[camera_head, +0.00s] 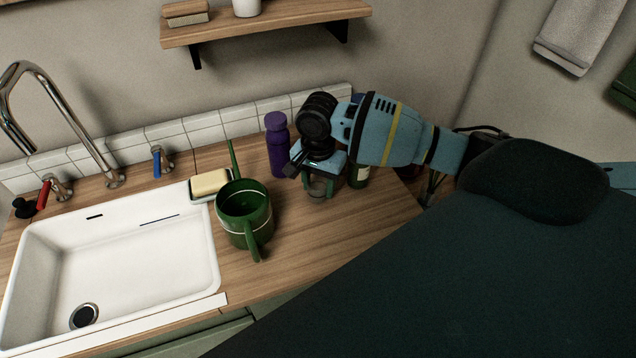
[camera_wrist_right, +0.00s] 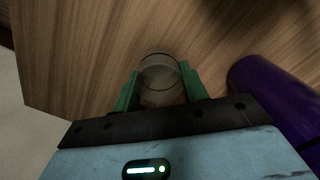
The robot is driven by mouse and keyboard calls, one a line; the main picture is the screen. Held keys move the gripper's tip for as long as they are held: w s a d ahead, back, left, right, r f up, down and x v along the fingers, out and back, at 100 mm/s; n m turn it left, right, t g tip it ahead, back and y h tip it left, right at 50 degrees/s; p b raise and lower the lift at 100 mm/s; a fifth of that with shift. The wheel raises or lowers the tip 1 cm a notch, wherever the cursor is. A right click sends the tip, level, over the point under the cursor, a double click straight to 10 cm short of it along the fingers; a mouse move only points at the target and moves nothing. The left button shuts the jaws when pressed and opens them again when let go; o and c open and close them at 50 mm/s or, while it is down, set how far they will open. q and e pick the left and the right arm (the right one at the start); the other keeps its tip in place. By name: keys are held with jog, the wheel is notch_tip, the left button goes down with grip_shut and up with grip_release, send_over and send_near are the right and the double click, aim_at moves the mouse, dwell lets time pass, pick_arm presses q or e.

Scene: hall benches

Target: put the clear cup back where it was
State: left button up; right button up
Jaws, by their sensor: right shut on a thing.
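The clear cup (camera_wrist_right: 160,82) is between the two green fingers of my right gripper (camera_wrist_right: 162,90) in the right wrist view. The fingers are shut on it from both sides. In the head view my right gripper (camera_head: 318,182) points down over the wooden counter, to the right of the purple bottle. The clear cup (camera_head: 318,188) shows only in part there, low between the fingers. I cannot tell whether its base touches the counter. My left gripper is not in view.
A purple bottle (camera_head: 277,147) stands close left of the gripper; a dark bottle (camera_head: 358,175) stands close right. A green pot (camera_head: 244,212), a sponge (camera_head: 210,183) and a white sink (camera_head: 130,260) lie further left. The front counter (camera_head: 310,235) is clear. A shelf (camera_head: 265,22) hangs above.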

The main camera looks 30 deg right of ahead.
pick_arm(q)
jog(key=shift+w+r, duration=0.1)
pick_arm(e)
jog(key=shift+f, duration=0.15)
jog(key=o, duration=1)
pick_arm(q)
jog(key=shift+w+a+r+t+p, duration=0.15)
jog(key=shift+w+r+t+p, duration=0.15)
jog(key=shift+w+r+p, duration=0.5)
pick_arm(e)
jog(key=shift+w+r, duration=0.1)
jog(key=shift+r, duration=6.05)
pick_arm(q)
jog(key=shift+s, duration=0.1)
